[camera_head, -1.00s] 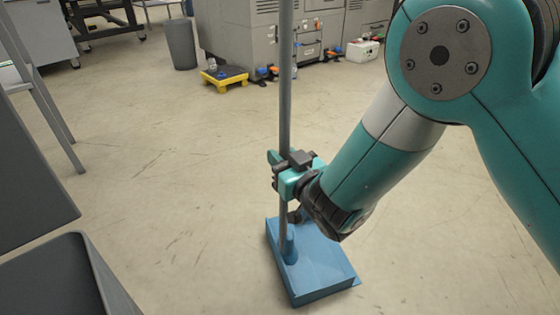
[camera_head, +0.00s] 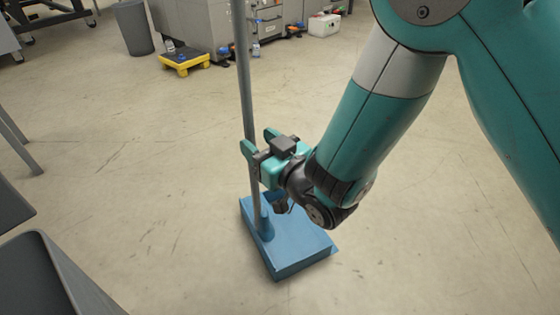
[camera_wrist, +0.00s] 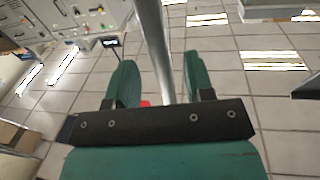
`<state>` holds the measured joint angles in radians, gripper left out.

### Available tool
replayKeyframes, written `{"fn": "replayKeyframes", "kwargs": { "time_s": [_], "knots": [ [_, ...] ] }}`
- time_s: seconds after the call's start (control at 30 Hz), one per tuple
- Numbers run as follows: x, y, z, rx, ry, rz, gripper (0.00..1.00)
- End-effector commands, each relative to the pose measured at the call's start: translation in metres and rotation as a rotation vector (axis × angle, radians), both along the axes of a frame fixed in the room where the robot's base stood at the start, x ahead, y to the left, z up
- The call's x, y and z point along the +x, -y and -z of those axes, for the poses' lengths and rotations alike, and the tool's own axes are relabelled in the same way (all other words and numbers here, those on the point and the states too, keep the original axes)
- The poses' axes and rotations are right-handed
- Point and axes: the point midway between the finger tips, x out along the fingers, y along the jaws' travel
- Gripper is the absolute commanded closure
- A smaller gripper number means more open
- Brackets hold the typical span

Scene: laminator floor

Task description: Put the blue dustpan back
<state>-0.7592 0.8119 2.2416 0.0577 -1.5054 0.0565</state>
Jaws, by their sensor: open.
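The blue dustpan (camera_head: 300,248) sits upright on the floor in the head view, with its flat box-like pan down and its long grey handle (camera_head: 244,85) rising past the top edge. My gripper (camera_head: 258,146) is at the lower part of the handle, above the pan. Its teal fingers are open, one on either side of the handle. In the wrist view the handle (camera_wrist: 153,40) runs between the two spread fingers of my gripper (camera_wrist: 158,68), with a gap visible on the right side. The pan is hidden in the wrist view.
A dark grey open bin (camera_head: 35,275) stands at the lower left. A yellow platform (camera_head: 185,62), a grey waste bin (camera_head: 133,28), grey machine cabinets (camera_head: 195,25) and a white box (camera_head: 323,25) stand at the back. The floor around the dustpan is clear.

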Motion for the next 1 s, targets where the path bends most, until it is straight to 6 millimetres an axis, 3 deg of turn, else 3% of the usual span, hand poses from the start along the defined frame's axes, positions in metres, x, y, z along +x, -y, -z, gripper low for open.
{"fn": "replayKeyframes", "kwargs": {
  "time_s": [0.23, 0.5, 0.77, 1.0],
  "knots": [
    [-0.036, 0.035, -0.004, -0.003, -0.003, 0.003, 0.52],
    [-0.053, 0.05, -0.001, 0.001, 0.001, 0.002, 0.52],
    [-0.045, 0.053, -0.006, -0.016, -0.043, 0.024, 0.52],
    [-0.021, 0.08, -0.035, -0.137, -0.364, 0.103, 0.52]
  ]
}}
